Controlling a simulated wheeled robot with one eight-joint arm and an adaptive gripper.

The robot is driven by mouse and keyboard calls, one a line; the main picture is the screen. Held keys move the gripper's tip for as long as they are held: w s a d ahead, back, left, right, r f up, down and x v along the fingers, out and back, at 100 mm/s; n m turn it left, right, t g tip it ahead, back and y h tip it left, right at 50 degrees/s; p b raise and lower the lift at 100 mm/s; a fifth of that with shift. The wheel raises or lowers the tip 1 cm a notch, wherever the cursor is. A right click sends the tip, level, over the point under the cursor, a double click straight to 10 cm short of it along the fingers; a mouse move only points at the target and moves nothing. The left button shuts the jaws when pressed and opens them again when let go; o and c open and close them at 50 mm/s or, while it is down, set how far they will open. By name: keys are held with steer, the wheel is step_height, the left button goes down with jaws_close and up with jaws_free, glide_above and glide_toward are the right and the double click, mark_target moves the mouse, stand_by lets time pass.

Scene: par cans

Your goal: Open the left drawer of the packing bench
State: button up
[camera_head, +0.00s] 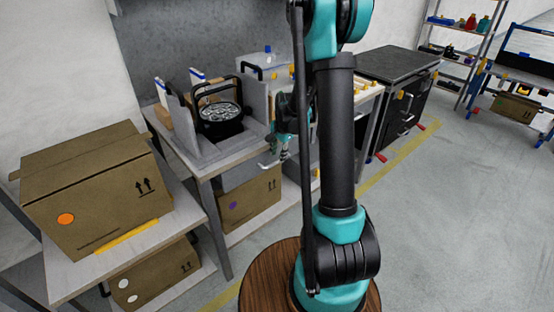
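A bench (222,161) with a light top stands left of centre. I take it to be the packing bench, but no label shows. A grey tray (199,160) on it holds a black par can (219,121). My gripper (276,160) points down beside this end, close to a small pale handle-like part. My arm hides the bench's right part.
A cardboard box (100,190) sits on a table at left, with another box (155,275) below. A box (250,200) stands on the bench's lower shelf. A dark cabinet (398,65) stands behind at right. Open floor (450,220) lies to the right.

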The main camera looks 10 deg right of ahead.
steer(key=shift+w+a+f, duration=0.1)
steer(key=shift+w+f, duration=0.05)
steer(key=shift+f, duration=0.6)
steer(key=shift+w+a+f, duration=0.1)
steer(key=shift+f, duration=0.6)
steer(key=shift+c, duration=0.2)
jaws_close()
